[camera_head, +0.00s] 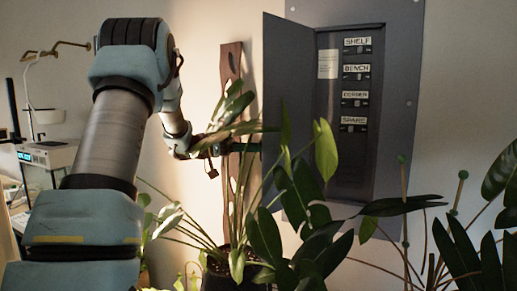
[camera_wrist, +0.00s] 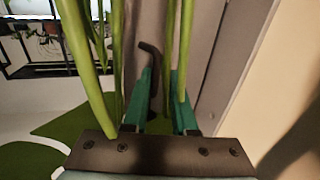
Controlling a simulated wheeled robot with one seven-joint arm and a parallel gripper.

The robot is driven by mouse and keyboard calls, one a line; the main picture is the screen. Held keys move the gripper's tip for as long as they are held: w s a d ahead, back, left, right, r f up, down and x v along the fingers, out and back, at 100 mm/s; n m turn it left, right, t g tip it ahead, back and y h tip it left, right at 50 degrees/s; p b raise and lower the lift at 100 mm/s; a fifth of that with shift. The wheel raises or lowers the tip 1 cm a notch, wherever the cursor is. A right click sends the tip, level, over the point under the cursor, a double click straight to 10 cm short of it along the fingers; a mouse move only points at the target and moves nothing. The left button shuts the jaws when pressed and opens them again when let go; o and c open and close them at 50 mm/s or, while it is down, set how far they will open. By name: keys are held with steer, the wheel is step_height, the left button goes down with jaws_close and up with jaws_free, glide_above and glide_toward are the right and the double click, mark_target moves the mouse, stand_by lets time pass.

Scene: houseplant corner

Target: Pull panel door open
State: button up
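The grey wall panel (camera_head: 398,100) has its door (camera_head: 287,75) swung out to the left. The open door shows rows of switches labelled SHELF, BENCH, CORDER or similar, and SPARE. My gripper (camera_head: 250,147) is just left of the door's free edge, partly hidden by leaves. In the wrist view, my gripper (camera_wrist: 165,100) has its two green fingers apart. A dark bent handle (camera_wrist: 149,50) shows between them, nearer the left finger. I cannot tell if it touches that finger. The grey door surface (camera_wrist: 235,60) lies at the right in the wrist view.
A potted plant (camera_head: 295,190) with broad leaves stands in front of the panel and around my gripper. Its green stems (camera_wrist: 85,70) cross close to the fingers. A brown slotted plank (camera_head: 231,65) stands behind. More leaves (camera_head: 460,255) fill the lower right. A bench with equipment (camera_head: 48,153) is at left.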

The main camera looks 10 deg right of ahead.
steer(key=shift+o, duration=1.4)
steer(key=shift+s+d+f, duration=0.1)
steer(key=shift+d+f, duration=0.05)
steer(key=shift+f, duration=0.05)
steer(key=shift+f, duration=0.1)
steer(key=b+v, duration=0.4)
steer(key=v, duration=0.7)
steer(key=shift+r, duration=0.2)
